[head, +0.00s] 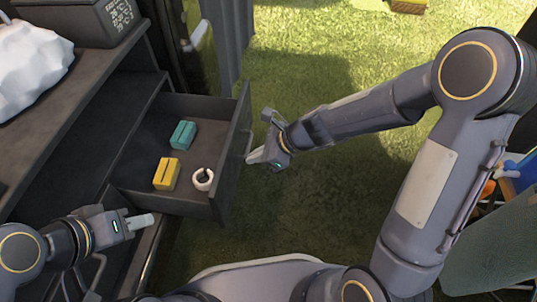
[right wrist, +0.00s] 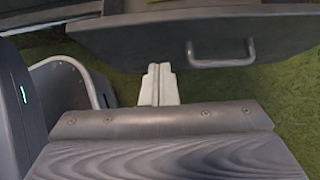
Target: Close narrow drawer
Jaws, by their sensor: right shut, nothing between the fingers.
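The narrow drawer (head: 145,197) is pulled out of the dark cabinet. A teal block (head: 183,135), a yellow block (head: 167,174) and a white ring-shaped item (head: 203,179) lie in it. Its front panel (right wrist: 130,40) and metal handle (right wrist: 222,60) show in the right wrist view. My right gripper (head: 257,158) is shut and empty, just outside the drawer front near the handle (head: 249,146); in the right wrist view its fingertips (right wrist: 159,72) are below the panel, left of the handle. I cannot tell whether they touch. My left gripper (head: 142,221) is left of the drawer's near corner; its jaw opening is unclear.
The cabinet top (head: 75,75) holds a white lumpy object (head: 30,62) and a dark box (head: 85,20). Grass (head: 310,195) lies open right of the drawer. Colourful items and a grey-green rounded object (head: 490,235) stand at the right edge.

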